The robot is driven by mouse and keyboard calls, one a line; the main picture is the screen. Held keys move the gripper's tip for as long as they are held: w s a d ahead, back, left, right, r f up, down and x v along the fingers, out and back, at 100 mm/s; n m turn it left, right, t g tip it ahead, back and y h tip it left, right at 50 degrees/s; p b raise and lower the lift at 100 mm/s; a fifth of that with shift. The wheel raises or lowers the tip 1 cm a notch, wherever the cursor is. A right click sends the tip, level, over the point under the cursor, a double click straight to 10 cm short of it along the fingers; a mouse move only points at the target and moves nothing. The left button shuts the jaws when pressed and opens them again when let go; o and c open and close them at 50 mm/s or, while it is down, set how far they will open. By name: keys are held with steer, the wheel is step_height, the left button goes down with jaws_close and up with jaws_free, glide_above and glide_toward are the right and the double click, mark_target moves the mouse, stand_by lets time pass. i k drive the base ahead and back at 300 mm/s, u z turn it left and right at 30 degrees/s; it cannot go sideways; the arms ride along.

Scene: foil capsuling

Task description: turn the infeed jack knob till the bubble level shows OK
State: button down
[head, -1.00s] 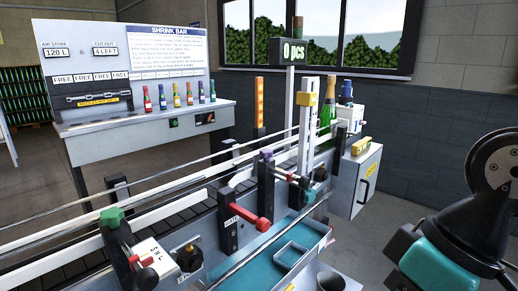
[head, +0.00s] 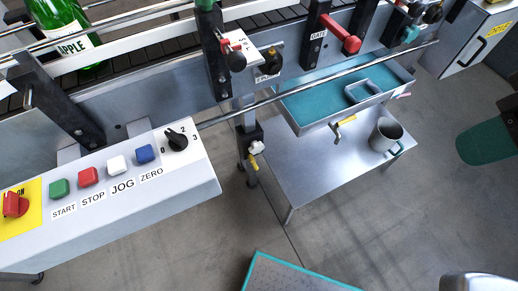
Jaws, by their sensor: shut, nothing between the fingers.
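A small white lobed knob (head: 256,147) sits on a black block on the conveyor's support leg, with a yellow piece below it. It may be the infeed jack knob, but I see no label on it. Another knob, black and round (head: 269,62), is on the conveyor side, beside a small white scale plate (head: 241,43). I cannot make out a bubble level or an OK reading. My gripper is not in view.
A control panel (head: 190,185) with START, STOP, JOG and ZERO buttons and a rotary switch juts out at left. A blue-lined tray (head: 310,105) and grey mug (head: 385,135) are over a low metal table (head: 330,165).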

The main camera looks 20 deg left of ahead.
mark_target(257, 147)
steer(key=z, duration=0.05)
steer(key=k, duration=0.5)
steer(key=z, duration=2)
steer(key=i, duration=1.65)
steer(key=u, duration=2.1)
